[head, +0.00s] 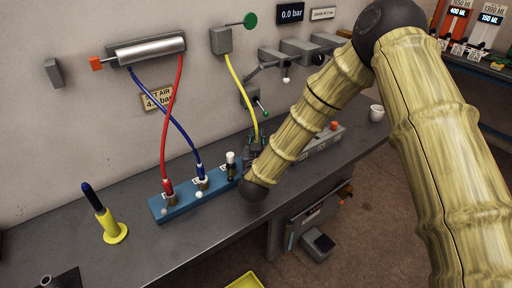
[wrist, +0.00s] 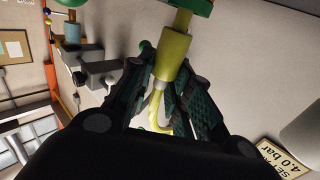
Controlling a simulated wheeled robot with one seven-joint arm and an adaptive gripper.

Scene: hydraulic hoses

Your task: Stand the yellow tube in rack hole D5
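My gripper (wrist: 168,80) has its dark fingers on both sides of a yellow hose fitting (wrist: 173,55) and appears shut on it. In the head view my gripper (head: 256,142) is above the bench, at the lower end of the yellow hose (head: 238,85), which hangs from a grey wall block (head: 221,40). A blue manifold block (head: 215,188) on the bench bears red and blue hose ends and a black, white-topped fitting (head: 231,165). I make out no lettered rack holes.
A yellow-footed stand with a dark blue top (head: 104,215) is at the bench's left. A grey box (head: 320,142) and white cup (head: 376,113) lie to the right. Red (head: 173,115) and blue (head: 160,110) hoses cross before the wall.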

